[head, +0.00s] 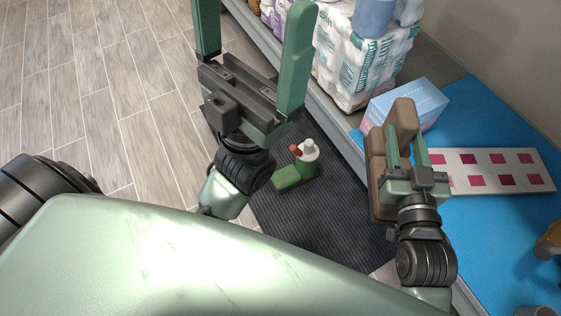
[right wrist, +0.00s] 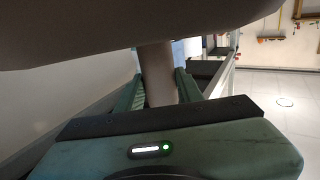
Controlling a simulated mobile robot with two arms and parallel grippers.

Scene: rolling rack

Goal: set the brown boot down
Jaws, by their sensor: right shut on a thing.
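The brown boot (head: 376,160) is at the right of the head view, over the boundary between the dark mat and the blue-topped low shelf. My right gripper (head: 405,138) is shut on it. In the right wrist view the boot (right wrist: 130,35) spans the top as a large, dark shape, with a narrower part between the fingers (right wrist: 160,82). Whether the boot touches anything below is hidden. My left gripper (head: 252,20) is open and empty, its two green fingers wide apart, left of the boot and above the floor and mat.
The dark ribbed mat (head: 335,215) lies on the wood-look floor.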

